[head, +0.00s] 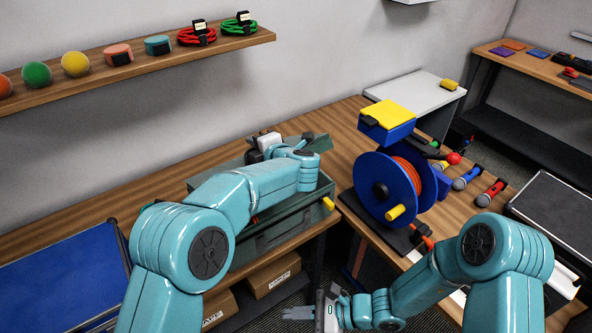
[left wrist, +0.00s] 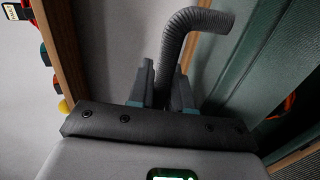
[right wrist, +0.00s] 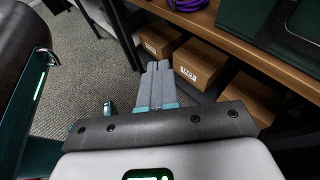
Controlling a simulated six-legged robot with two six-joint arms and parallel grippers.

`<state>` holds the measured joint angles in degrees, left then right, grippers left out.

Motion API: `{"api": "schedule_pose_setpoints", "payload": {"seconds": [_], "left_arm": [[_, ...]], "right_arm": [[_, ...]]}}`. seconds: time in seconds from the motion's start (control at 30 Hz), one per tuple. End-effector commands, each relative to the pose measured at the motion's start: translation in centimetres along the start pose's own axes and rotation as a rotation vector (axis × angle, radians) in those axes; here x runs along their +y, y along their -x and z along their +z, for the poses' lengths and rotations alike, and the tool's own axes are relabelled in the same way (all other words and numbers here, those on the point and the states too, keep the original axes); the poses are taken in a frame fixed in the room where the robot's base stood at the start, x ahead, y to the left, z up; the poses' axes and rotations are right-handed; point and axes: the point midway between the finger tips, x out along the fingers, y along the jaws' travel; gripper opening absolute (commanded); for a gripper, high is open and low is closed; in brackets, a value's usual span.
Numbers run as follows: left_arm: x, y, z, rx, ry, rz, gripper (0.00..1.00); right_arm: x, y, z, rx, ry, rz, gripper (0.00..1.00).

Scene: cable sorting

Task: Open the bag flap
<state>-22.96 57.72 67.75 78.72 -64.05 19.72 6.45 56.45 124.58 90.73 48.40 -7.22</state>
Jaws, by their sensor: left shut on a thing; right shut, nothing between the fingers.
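The dark green bag (head: 300,222) sits on the wooden workbench, partly hidden behind my left arm. Its green panels also show at the right of the left wrist view (left wrist: 225,60). My left gripper (left wrist: 163,86) is shut on a grey ribbed, curved handle (left wrist: 205,18), which bends off to the right above the fingers. In the head view, this grip is mostly hidden by my wrist. How far the flap is raised is unclear. My right gripper (head: 298,313) is shut and empty, low in front of the bench, away from the bag; its fingers also show in the right wrist view (right wrist: 158,75).
A blue cable reel (head: 375,190) with a yellow-lidded blue box (head: 388,115) stands right of the bag. Microphones (head: 490,192) lie further right. A wall shelf (head: 110,77) holds balls and cables above. Cardboard boxes (head: 272,277) sit below the bench.

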Motion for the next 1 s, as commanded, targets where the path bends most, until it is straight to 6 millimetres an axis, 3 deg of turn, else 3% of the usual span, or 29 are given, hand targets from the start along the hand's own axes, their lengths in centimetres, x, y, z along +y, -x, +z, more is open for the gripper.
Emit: {"api": "schedule_pose_setpoints", "payload": {"seconds": [0.1, 0.2, 0.3, 0.4, 0.57, 0.77, 1.0], "left_arm": [[-0.1, -0.1, -0.1, 0.002, 0.0, -0.002, 0.0], [-0.1, -0.1, -0.1, 0.002, 0.0, -0.002, 0.0], [-0.1, -0.1, -0.1, 0.002, 0.0, -0.002, 0.0], [-0.1, -0.1, -0.1, 0.002, 0.0, -0.002, 0.0], [-0.1, -0.1, -0.1, 0.002, 0.0, -0.002, 0.0], [-0.1, -0.1, -0.1, 0.002, 0.0, -0.002, 0.0], [-0.1, -0.1, -0.1, 0.002, 0.0, -0.002, 0.0]], "right_arm": [[-7.1, 0.8, 3.4, -0.176, -0.086, -0.266, 0.0], [-12.4, 2.9, 5.6, -0.306, -0.123, -0.482, 0.0], [-16.3, 5.3, 7.0, -0.407, -0.135, -0.661, 0.0], [-18.6, 7.5, 7.8, -0.473, -0.135, -0.786, 0.0], [-20.3, 8.9, 8.4, -0.517, -0.13, -0.875, 0.0], [-22.4, 7.6, 9.5, -0.521, -0.128, -0.881, 0.0], [-26.4, 4.8, 11.5, -0.521, -0.129, -0.879, 0.0]]}}
